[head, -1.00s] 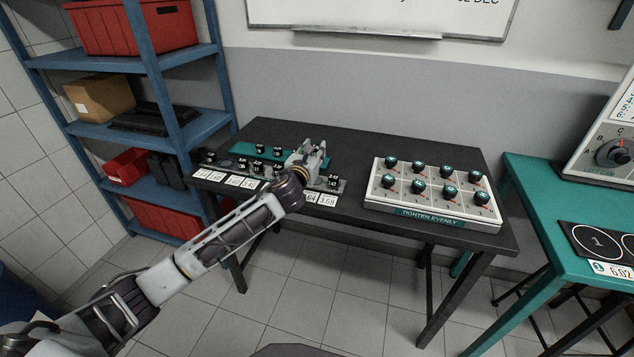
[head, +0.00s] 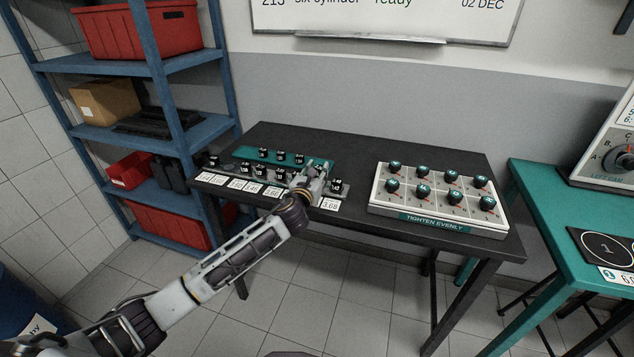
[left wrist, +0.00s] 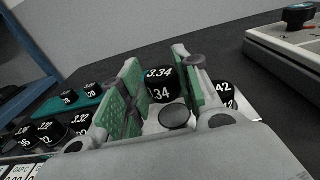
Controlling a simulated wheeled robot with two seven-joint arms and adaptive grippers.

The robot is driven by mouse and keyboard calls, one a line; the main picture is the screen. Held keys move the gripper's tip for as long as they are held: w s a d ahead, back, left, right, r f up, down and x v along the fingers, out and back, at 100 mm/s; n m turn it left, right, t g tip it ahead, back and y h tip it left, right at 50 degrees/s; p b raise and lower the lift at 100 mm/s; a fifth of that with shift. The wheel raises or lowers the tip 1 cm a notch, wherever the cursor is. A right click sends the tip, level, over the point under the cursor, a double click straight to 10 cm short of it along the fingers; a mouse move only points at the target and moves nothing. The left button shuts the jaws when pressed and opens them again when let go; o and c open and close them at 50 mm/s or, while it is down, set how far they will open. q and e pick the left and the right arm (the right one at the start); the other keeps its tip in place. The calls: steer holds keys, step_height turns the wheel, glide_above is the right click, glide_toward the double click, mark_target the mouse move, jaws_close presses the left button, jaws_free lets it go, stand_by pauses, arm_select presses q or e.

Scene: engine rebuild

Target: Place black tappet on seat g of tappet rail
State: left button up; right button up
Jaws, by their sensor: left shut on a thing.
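My left gripper (head: 314,172) is at the right part of the tappet rail (head: 228,166) on the dark table. In the left wrist view its green-padded fingers (left wrist: 157,85) are shut on a black tappet (left wrist: 160,75) marked 3.34. Several black tappets stand along the rail, among them one at its left end (head: 211,160) and one just right of the gripper (head: 336,186). In the left wrist view that right-hand neighbour (left wrist: 225,92) ends in "42". The gripper hides the spot beneath the held tappet, so I cannot tell whether it touches the rail. My right gripper is out of view.
A teal mat (head: 246,154) behind the rail holds several black tappets. White number cards (head: 329,204) line the front of the rail. A white tray with dark knobs (head: 430,223) stands to the right. Bare table lies between the rail and that tray.

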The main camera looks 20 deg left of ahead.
arm_select(q)
steer(key=shift+f, duration=0.65)
steer(key=shift+f+b, duration=0.35)
steer(key=shift+f, duration=0.85)
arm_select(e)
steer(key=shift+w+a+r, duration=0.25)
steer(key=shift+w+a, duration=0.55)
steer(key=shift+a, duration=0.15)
arm_select(q)
steer(key=shift+f, duration=0.2)
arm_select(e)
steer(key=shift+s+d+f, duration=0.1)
arm_select(q)
steer(key=o, duration=0.7)
steer(key=shift+o, duration=0.2)
steer(key=shift+r, duration=0.15)
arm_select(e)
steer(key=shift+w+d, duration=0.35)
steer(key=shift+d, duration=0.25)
